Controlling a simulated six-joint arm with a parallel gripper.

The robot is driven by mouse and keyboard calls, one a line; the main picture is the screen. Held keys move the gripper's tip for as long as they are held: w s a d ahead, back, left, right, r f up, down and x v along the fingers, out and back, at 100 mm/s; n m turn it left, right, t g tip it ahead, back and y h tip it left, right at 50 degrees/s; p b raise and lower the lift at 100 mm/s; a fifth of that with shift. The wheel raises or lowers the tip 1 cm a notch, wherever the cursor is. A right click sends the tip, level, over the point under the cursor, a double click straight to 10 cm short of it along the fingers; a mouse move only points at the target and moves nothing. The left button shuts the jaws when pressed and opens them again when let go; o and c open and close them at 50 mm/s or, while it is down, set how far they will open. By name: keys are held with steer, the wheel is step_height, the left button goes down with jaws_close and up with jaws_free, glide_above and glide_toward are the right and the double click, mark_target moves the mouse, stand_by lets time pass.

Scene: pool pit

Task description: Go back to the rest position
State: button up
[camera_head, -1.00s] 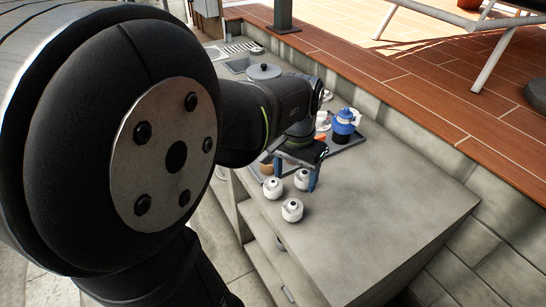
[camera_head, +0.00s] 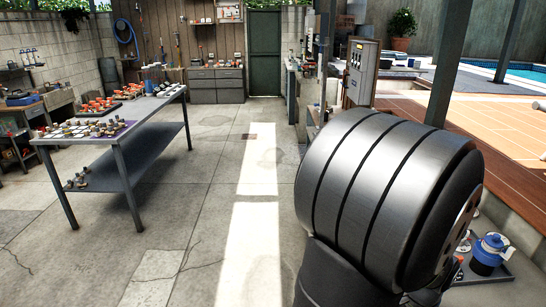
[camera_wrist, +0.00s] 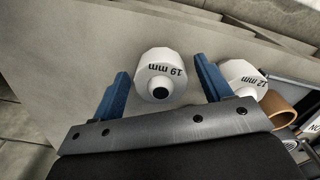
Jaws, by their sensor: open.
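My gripper (camera_wrist: 161,66) shows in the wrist view with its two blue fingers spread apart. A white faceted piece marked "19 mm" (camera_wrist: 160,66) appears between the fingers, with bare counter showing on both sides of it. I cannot tell its depth relative to the fingertips. A second white piece, marked "12 mm" (camera_wrist: 241,76), is just right of the right finger and partly hidden by it. The pieces are on a grey counter (camera_wrist: 60,75). In the head view my gripper is out of sight; a large dark joint of my arm fills the lower right.
A blue pot (camera_head: 490,250) stands on a tray at the head view's right edge. In the wrist view a brown ring-shaped item (camera_wrist: 283,111) lies right of the gripper. A workbench (camera_head: 115,141) with many small items stands at the left. The middle floor (camera_head: 215,215) is clear.

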steer(key=shift+r, duration=2)
